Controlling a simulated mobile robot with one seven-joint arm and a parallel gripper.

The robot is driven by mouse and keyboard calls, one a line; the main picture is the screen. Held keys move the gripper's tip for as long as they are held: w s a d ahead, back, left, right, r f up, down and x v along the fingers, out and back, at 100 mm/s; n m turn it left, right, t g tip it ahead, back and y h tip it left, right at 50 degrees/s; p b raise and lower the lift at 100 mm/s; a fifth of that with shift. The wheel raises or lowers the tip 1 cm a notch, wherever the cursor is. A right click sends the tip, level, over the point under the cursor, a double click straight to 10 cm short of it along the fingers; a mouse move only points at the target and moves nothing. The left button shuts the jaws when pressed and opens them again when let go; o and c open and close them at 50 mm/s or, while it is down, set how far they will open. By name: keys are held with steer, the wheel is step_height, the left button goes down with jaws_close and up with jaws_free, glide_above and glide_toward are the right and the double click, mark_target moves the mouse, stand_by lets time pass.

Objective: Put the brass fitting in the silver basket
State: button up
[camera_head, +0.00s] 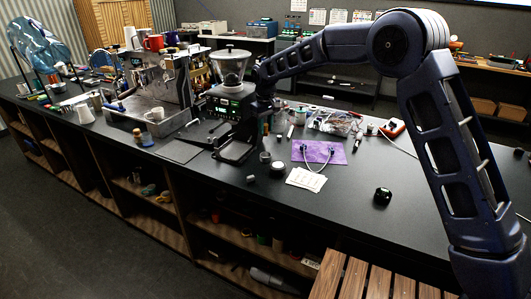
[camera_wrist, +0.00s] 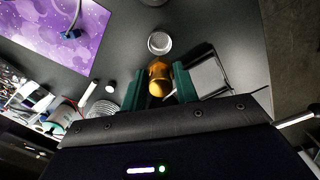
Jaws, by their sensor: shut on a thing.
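The brass fitting (camera_wrist: 158,77) is between the green fingers of my gripper (camera_wrist: 158,84), which is shut on it. In the wrist view, a small round silver cup (camera_wrist: 159,43) stands on the dark counter just beyond the fitting, apart from it; it looks like the silver basket. In the head view, a small grey cup (camera_head: 278,168) near the end of my arm seems to be the same thing.
A purple mat (camera_head: 318,153) with a cable on it lies to the right, with white cards (camera_head: 306,179) in front. A grinder (camera_head: 232,75) and an espresso machine (camera_head: 158,85) stand behind and left. A black knob-like object (camera_head: 382,196) sits on the right; the counter around it is clear.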

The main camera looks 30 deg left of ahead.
glide_toward(266, 155)
steer(key=f, duration=0.2)
steer(key=s+f, duration=0.1)
steer(key=f, duration=0.1)
steer(key=s+f, duration=0.1)
steer(key=f, duration=0.1)
steer(key=shift+d, duration=0.4)
steer(key=shift+s+d+f, duration=0.1)
steer(key=shift+d+f, duration=0.05)
steer(key=shift+f, duration=0.35)
steer(key=shift+d+f, duration=0.1)
steer(key=shift+f, duration=0.4)
steer(key=o, duration=0.9)
steer(key=shift+r, duration=0.55)
steer(key=shift+o, duration=0.5)
steer(key=r, duration=1.2)
steer(key=shift+a+r, duration=0.2)
steer(key=shift+a, duration=0.1)
steer(key=shift+d, duration=0.1)
